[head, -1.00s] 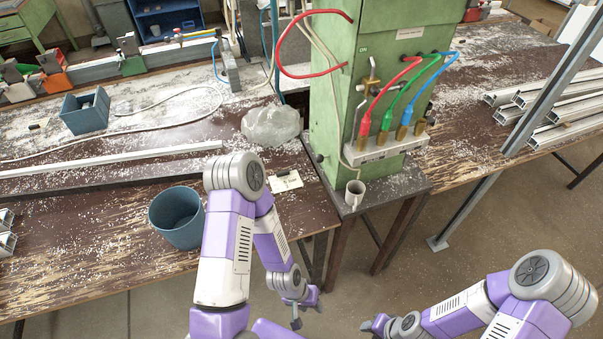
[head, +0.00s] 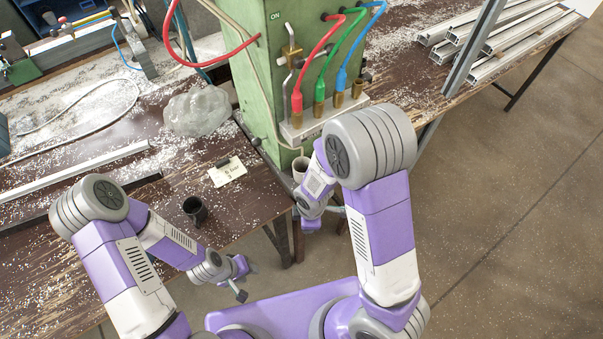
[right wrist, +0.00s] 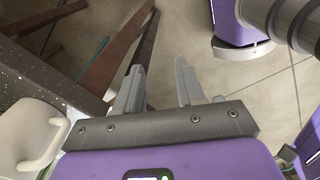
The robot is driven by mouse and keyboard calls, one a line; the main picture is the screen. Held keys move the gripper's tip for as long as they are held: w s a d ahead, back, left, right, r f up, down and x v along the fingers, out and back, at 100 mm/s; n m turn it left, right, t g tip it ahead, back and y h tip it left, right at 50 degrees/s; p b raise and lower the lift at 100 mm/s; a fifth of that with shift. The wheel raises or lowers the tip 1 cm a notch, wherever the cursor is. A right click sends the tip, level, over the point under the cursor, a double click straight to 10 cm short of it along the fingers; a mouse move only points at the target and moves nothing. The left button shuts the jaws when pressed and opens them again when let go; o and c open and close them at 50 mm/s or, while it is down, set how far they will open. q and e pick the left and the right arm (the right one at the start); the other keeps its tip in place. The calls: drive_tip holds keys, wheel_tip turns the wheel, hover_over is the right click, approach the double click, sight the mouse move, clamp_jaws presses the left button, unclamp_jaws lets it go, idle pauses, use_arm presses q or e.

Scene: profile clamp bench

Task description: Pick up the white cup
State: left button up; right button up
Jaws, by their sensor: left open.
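The white cup (head: 301,165) stands at the foot of the green machine, partly hidden behind my right arm in the head view. In the right wrist view the cup (right wrist: 25,135) is at the left edge, cut off by the frame, with its handle towards the gripper. My right gripper (right wrist: 160,88) is open and empty, with floor between its fingers. It is beside the cup, not around it. My left gripper (head: 241,282) is open and empty in front of the bench, well away from the cup.
The green machine (head: 240,70) with red, green and blue hoses rises behind the cup. Metal profiles (head: 490,45) lie at the back right.

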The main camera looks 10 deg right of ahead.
drive_tip(key=w+r+n+t+h, duration=0.1)
drive_tip(key=w+r+n, duration=0.1)
drive_tip(key=r+n, duration=0.45)
drive_tip(key=w+r+n+t+h, duration=0.2)
drive_tip(key=w+r+n, duration=0.1)
drive_tip(key=r+n, duration=0.3)
drive_tip(key=b+x, duration=0.3)
drive_tip(key=x, duration=0.3)
drive_tip(key=shift+w+a, duration=0.15)
drive_tip(key=shift+w, duration=0.25)
clamp_jaws()
